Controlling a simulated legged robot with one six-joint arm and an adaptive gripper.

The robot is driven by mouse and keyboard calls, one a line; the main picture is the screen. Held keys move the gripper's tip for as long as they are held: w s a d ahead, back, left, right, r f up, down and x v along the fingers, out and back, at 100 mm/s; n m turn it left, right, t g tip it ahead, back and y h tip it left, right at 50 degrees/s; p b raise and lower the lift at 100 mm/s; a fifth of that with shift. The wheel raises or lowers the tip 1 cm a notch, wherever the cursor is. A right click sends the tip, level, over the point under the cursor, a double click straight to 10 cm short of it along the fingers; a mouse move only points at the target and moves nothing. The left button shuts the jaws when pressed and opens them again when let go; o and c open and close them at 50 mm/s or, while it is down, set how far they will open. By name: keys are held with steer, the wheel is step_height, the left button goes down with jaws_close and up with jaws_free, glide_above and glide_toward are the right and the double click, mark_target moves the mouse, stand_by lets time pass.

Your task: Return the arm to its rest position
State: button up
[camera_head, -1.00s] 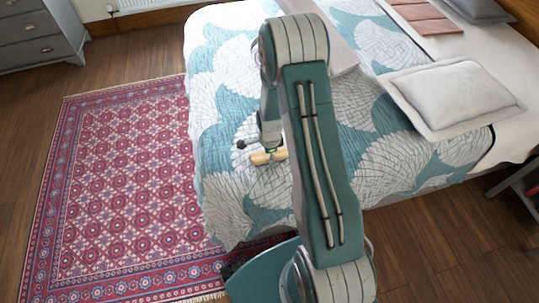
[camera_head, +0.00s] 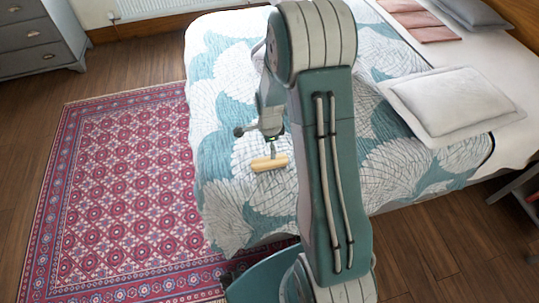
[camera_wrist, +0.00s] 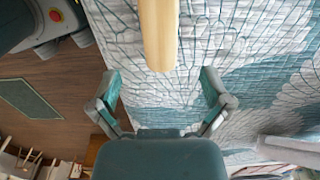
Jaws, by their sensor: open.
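My gripper (camera_wrist: 160,76) is open and empty in the wrist view, with its two fingers spread apart. In the head view my gripper (camera_head: 271,141) hangs over the bed, partly behind my own arm. A pale wooden piece (camera_head: 269,163) lies on the bed just below it. The wooden piece also shows in the wrist view (camera_wrist: 158,35), beyond the fingertips and not between them. My arm is bent and raised, reaching out over the bed.
The bed (camera_head: 225,75) has a teal and white patterned quilt. A white pillow (camera_head: 450,98) lies on its right part. A red patterned rug (camera_head: 130,190) covers the floor at left. A grey dresser (camera_head: 35,38) stands at the back left.

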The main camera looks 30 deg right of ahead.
step_height(320, 180, up, 3)
steer(key=shift+f, duration=0.15)
stand_by(0.5)
